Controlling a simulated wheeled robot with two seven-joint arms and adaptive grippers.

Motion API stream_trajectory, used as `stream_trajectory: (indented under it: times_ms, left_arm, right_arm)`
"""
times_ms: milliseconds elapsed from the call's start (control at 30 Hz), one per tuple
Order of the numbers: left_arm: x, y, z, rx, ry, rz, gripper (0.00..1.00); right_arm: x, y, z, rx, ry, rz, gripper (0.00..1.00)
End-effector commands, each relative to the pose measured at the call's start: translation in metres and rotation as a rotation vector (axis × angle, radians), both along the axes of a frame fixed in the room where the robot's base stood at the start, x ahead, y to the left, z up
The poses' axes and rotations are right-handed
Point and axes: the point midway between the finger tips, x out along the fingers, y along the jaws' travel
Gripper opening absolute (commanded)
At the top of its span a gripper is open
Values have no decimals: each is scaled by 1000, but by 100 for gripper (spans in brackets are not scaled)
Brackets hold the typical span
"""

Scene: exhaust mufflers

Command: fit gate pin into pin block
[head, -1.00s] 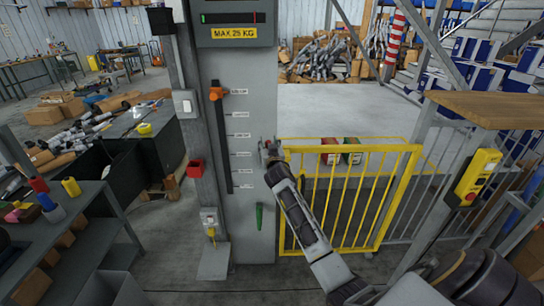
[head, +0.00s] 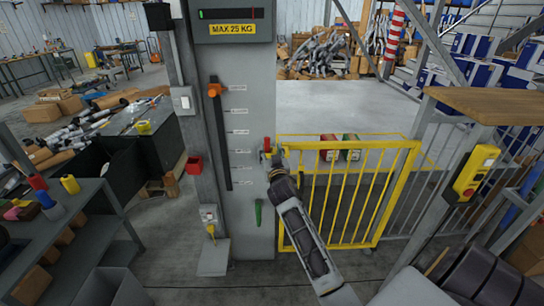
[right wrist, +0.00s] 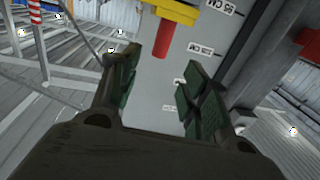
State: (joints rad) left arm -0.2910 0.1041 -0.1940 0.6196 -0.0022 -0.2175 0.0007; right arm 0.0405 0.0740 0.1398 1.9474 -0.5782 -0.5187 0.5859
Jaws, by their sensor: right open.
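The red gate pin (head: 267,143) stands at the upper left corner of the yellow gate (head: 348,145), against the grey column. In the right wrist view, which looks turned over, the red pin (right wrist: 162,41) sticks out of a yellow block (right wrist: 168,11), apparently the pin block. How deep it sits cannot be seen. My right gripper (head: 274,162) is just below and beside the pin. Its green-padded fingers (right wrist: 160,78) are spread, with the pin beyond and between their tips, and nothing is held. My left gripper is out of view.
The grey column (head: 253,110) carries a height scale with an orange slider (head: 214,90) and a green handle (head: 258,213). A red box (head: 194,167) hangs at its left. Red and green items stand behind the gate. A yellow control box (head: 475,172) is at the right.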

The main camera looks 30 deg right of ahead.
Motion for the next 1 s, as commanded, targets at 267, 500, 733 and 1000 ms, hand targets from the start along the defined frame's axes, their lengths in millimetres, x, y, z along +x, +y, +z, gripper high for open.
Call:
stream_trajectory:
  times_ms: [267,500,733,1000]
  left_arm:
    - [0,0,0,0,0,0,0]
    - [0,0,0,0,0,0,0]
    - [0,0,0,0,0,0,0]
    - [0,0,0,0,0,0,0]
  right_arm:
    - [-15,6,0,1,0,-1,46]
    - [-16,7,0,0,0,-1,46]
    - [-16,7,0,0,0,-1,46]
    - [-16,7,0,0,0,-1,46]
